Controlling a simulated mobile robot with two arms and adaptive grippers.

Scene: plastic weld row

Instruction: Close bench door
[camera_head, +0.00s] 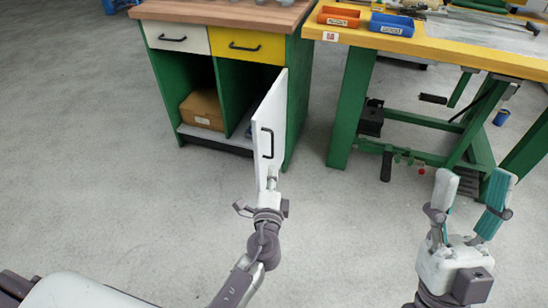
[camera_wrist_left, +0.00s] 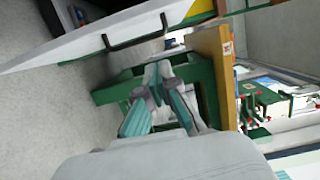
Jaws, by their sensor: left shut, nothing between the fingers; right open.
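The bench door (camera_head: 271,112) is a white panel with a black handle (camera_head: 267,143), standing open at the right side of the green bench cabinet (camera_head: 297,105). The door also shows in the left wrist view (camera_wrist_left: 75,47), with its handle (camera_wrist_left: 122,42). My left gripper (camera_head: 272,176) is shut and empty at the door's lower near end, below the handle; whether it touches the door I cannot tell. Its closed fingers show in the left wrist view (camera_wrist_left: 157,72). My right gripper (camera_head: 474,185) is open and empty, well to the right of the door.
The floor left of the door is clear.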

